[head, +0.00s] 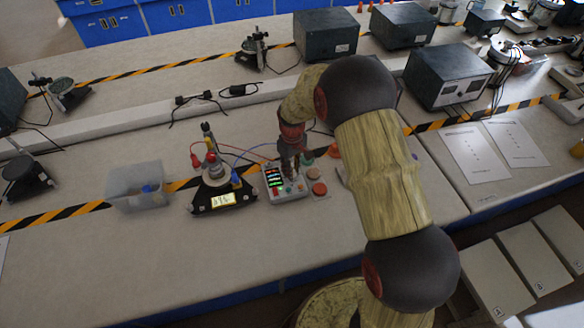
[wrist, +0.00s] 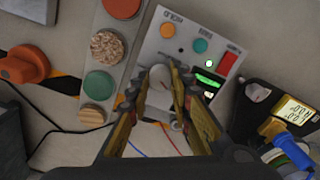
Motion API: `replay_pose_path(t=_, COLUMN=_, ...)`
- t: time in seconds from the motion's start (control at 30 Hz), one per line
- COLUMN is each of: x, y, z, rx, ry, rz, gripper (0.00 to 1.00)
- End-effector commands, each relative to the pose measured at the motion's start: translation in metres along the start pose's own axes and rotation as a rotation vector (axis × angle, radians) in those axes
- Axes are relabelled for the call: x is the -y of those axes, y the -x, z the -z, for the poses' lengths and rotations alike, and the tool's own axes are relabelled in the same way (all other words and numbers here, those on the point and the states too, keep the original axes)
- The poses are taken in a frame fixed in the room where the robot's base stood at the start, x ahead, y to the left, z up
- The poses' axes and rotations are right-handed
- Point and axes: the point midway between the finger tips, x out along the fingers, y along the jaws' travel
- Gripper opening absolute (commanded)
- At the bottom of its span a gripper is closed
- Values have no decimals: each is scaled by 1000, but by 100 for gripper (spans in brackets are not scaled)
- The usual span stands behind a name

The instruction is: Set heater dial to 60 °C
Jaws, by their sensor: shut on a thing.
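The control box (head: 272,183) is a pale panel with lit green and red readouts, at the middle of the bench in the head view. In the wrist view its face (wrist: 178,45) shows orange, teal and red buttons and green readouts. My gripper (wrist: 162,90) is over the box, with its fingers shut on a whitish dial knob (wrist: 160,74). The fingers hide part of the knob, and its pointer cannot be read. The heater unit (head: 212,179) stands left of the box with a lit display (head: 222,200), its digits too small to read surely.
A strip of round pads (wrist: 100,83) and an orange knob-like piece (wrist: 27,66) lie beside the box. A clear bin (head: 135,187) stands left of the heater. Thin red and blue wires run between heater and box.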

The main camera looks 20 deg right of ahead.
Motion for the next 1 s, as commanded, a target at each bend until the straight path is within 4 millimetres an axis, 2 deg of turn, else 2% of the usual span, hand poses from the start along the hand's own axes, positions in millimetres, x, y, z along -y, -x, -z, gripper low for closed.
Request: replay_pose_path(t=1.0, x=-1, y=1, z=0, rx=0, ry=-965, rz=0, gripper=0)
